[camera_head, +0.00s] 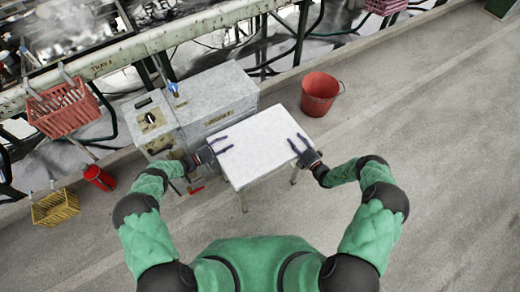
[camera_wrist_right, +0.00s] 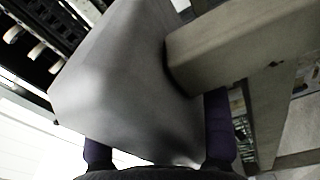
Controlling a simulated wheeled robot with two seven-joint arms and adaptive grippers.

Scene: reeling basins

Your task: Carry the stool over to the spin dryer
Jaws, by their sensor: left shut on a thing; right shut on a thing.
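The stool (camera_head: 262,140) has a pale, square seat and thin legs, and it is in front of me between my two arms. My left gripper (camera_head: 218,145) is shut on the seat's left edge. My right gripper (camera_head: 299,144) is shut on its right edge. In the right wrist view, the dark fingers of the right gripper (camera_wrist_right: 160,150) lie either side of the stool's grey seat (camera_wrist_right: 120,85). The grey boxy machine with knobs, which looks like the spin dryer (camera_head: 215,92), stands just beyond and left of the stool. I cannot tell whether the stool's feet touch the floor.
A red bucket (camera_head: 318,92) stands beyond the stool to the right. A red basket (camera_head: 62,108), a red can (camera_head: 98,178) and a yellow basket (camera_head: 55,208) are at the left. A long bench rail (camera_head: 180,35) crosses the back. The floor at right is clear.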

